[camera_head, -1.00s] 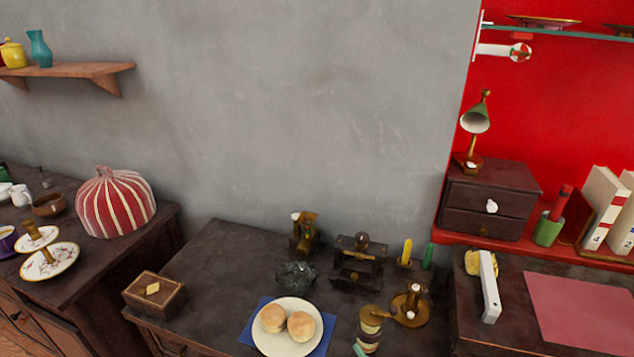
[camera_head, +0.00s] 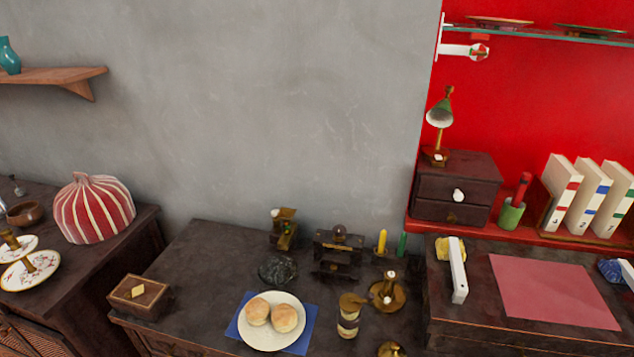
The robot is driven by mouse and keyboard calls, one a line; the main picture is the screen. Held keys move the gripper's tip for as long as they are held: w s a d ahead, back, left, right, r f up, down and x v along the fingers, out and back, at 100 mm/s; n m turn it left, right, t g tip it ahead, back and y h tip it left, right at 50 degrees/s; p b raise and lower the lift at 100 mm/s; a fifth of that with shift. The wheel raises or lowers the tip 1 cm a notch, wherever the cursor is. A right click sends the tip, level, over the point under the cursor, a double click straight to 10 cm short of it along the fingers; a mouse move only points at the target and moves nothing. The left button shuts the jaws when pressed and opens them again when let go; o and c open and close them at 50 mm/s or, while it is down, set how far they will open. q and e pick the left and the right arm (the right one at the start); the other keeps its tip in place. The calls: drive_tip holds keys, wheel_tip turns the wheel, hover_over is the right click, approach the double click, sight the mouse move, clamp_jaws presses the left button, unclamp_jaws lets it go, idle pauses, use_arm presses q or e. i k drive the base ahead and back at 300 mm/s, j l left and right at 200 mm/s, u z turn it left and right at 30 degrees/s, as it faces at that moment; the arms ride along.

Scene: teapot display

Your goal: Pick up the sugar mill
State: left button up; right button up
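I cannot tell for certain which thing is the sugar mill. One candidate is a small brass and dark mill-like object (camera_head: 284,230) standing upright at the back of the middle dark table (camera_head: 205,290), near the grey wall. Another is a banded cream and dark jar-like object (camera_head: 348,322) with a brass top, near the table's front right, beside a brass candle holder (camera_head: 387,293). Neither of my grippers is in view, and nothing touches these objects.
A plate with two buns (camera_head: 270,318) on a blue napkin, a dark stone-like lump (camera_head: 277,270), a dark stand (camera_head: 338,255) and a wooden box (camera_head: 139,296) share the table. A striped red dome (camera_head: 93,208) stands left; a desk with a pink sheet (camera_head: 553,292) stands right.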

sight(349, 314)
drive_tip(key=k+l, duration=0.15)
drive_tip(key=l, duration=0.25)
drive_tip(key=k+l, duration=0.1)
drive_tip(key=l, duration=0.35)
drive_tip(key=k+l, duration=0.15)
drive_tip(key=l, duration=0.25)
drive_tip(key=i+u, duration=0.05)
